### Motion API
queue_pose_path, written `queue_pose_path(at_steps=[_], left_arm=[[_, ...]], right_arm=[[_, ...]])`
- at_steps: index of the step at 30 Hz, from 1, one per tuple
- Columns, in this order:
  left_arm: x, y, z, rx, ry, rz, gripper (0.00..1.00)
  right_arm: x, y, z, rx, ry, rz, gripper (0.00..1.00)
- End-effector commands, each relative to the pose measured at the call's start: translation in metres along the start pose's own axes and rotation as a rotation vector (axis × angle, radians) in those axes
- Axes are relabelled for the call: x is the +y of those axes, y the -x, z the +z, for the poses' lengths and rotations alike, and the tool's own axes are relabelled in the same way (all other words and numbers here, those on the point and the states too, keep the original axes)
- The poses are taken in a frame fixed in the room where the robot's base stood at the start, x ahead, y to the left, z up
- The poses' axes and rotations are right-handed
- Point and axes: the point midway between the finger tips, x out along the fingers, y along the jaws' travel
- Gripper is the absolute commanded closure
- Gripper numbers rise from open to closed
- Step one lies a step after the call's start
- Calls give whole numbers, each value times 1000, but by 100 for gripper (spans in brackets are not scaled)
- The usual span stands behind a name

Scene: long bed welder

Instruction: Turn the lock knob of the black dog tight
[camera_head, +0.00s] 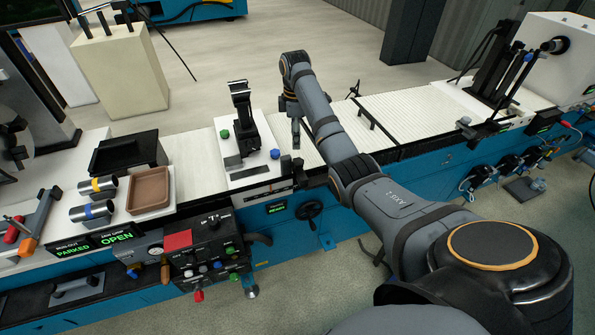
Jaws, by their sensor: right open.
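A black upright fixture (243,118) stands on a white plate on the bed. A green knob (224,134) sits at its left and a blue knob (275,153) at its right. I cannot tell for sure whether this fixture is the black dog, or which knob is its lock knob. My right gripper (296,132) hangs from the right arm, just right of the fixture and above the blue knob in the picture. It is open, looks empty, and shows small and partly edge-on. I see no contact with a knob. My left gripper is not in view.
A black handwheel (309,209) is on the blue front. A black bar (377,122) crosses the white bed to the right. A brown tray (150,190), metal cylinders and a control box (206,246) are at the left. Black uprights (490,75) stand at the far right.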

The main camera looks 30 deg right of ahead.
Motion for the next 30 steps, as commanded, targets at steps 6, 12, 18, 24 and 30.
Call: queue_pose_path(at_steps=[6,12,18,24,30], left_arm=[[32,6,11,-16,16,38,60],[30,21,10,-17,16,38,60],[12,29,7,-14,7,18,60],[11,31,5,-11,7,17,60],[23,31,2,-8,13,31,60]], right_arm=[[0,-6,0,-1,9,-5,39],[-1,-44,0,-2,8,-7,39],[-1,-84,0,-1,8,-6,39],[0,-102,0,-1,8,-2,39],[0,-104,0,0,8,0,39]])
